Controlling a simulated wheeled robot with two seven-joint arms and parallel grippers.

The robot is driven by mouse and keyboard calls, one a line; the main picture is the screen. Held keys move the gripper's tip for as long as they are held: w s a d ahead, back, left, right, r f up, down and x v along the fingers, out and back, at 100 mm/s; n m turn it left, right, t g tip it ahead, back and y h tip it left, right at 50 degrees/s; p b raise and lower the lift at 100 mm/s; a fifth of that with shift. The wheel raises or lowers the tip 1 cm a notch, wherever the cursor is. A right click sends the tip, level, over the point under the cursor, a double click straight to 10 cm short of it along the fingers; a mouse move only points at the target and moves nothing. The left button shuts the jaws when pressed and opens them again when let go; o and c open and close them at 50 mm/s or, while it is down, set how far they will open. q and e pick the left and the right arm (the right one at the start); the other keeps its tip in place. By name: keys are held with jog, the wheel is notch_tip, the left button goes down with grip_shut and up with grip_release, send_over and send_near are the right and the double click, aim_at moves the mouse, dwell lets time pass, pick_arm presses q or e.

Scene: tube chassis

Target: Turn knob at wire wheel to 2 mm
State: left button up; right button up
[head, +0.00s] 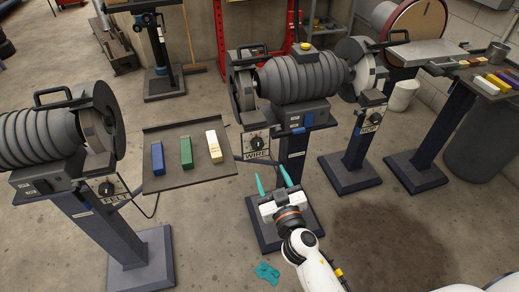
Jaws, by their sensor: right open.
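The grinder in the middle (300,78) stands on a dark blue pedestal (291,155). On its left front hangs a small control box labelled WIRE (256,153) with a dark round knob (256,142); the knob's setting is too small to read. My right gripper (270,175) has two teal fingers spread apart, open and empty. It is just below and to the right of the WIRE box in the picture, apart from the knob.
A tray (155,184) with blue, green and cream bars is left of the WIRE box. Left is a grinder labelled FELT (112,188); right is a ROOF-like labelled box (369,118) on another pedestal.

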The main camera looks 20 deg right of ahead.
aim_at(258, 145)
jog(key=w, duration=0.5)
jog(key=w+p, duration=0.1)
jog(key=w, duration=0.5)
jog(key=shift+w+a+f, duration=0.1)
jog(key=shift+w+a, duration=0.1)
jog(key=c, duration=1)
jog(key=shift+o, duration=0.2)
